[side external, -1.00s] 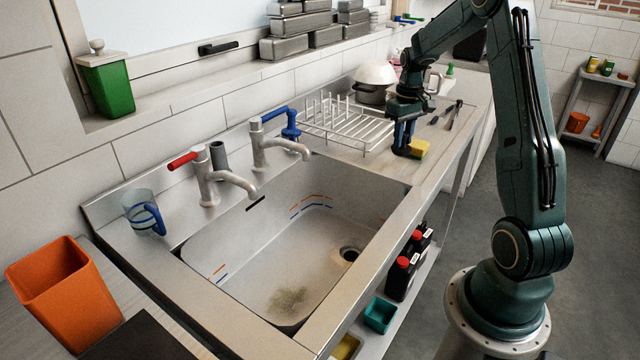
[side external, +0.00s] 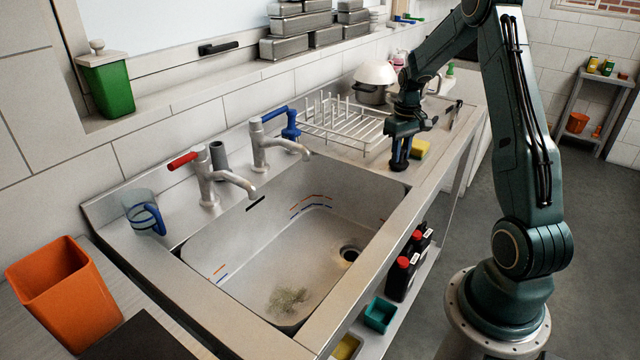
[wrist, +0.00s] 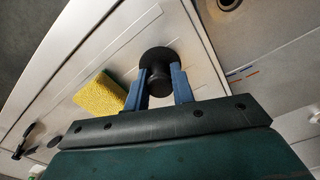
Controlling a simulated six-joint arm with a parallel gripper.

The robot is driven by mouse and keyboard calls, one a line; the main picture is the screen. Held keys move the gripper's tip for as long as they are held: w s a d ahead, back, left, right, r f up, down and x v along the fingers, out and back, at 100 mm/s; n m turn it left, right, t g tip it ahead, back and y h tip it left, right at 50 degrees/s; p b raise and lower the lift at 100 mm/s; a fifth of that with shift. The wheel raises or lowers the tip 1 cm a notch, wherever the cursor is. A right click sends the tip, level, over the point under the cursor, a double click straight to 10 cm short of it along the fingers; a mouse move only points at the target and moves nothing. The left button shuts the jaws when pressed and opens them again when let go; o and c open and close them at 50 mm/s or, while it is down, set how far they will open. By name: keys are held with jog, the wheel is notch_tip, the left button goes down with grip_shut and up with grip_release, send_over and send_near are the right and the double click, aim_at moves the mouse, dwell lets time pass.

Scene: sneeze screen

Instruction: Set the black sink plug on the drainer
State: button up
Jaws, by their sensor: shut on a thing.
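The black sink plug (wrist: 158,62) is a round dark disc with a thicker stub, seen in the wrist view between the two blue fingers. My gripper (wrist: 160,80) is shut on it. In the side view my gripper (side external: 399,166) points down at the drainer (side external: 352,160), the steel surface right of the basin. The plug shows there as a dark shape (side external: 398,166) at the fingertips, at or just above the surface. I cannot tell whether it touches.
A yellow sponge (side external: 420,149) lies close to my gripper, also in the wrist view (wrist: 100,96). A white wire dish rack (side external: 345,125) stands behind. The basin (side external: 300,235) with its drain hole (side external: 350,254) is to the left. A pot (side external: 373,93) stands beyond the rack.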

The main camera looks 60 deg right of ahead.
jog(key=shift+f, duration=0.15)
jog(key=o, duration=1)
jog(key=shift+r, duration=6.2)
